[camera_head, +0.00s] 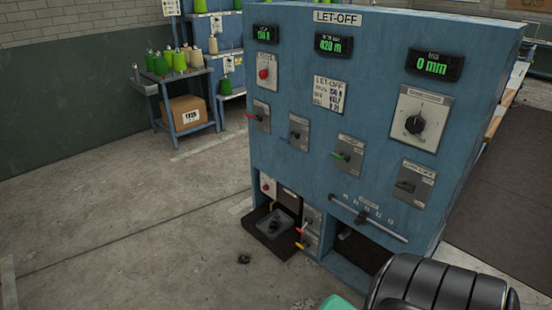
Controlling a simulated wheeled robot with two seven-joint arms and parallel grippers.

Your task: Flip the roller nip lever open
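The blue let-off cabinet (300,190) carries several small levers on grey plates. They are a red-tipped lever (258,118), a blue-tipped lever (294,135), a green-tipped lever (341,156) and a black-handled one (405,186) at the lower right. Their labels are too small to read, so I cannot tell which is the roller nip lever or whether it is open. Yellow- and red-tipped levers (302,238) sit low by the floor-level opening. Neither gripper shows; a black ribbed part of mine covers the bottom right corner.
A black dial (415,124), a red button (263,74) and a slider bar (368,217) are also on the cabinet. A dark tray (262,226) juts out at its foot. A cart (196,116) with yarn cones stands behind left. Concrete floor at left is mostly clear.

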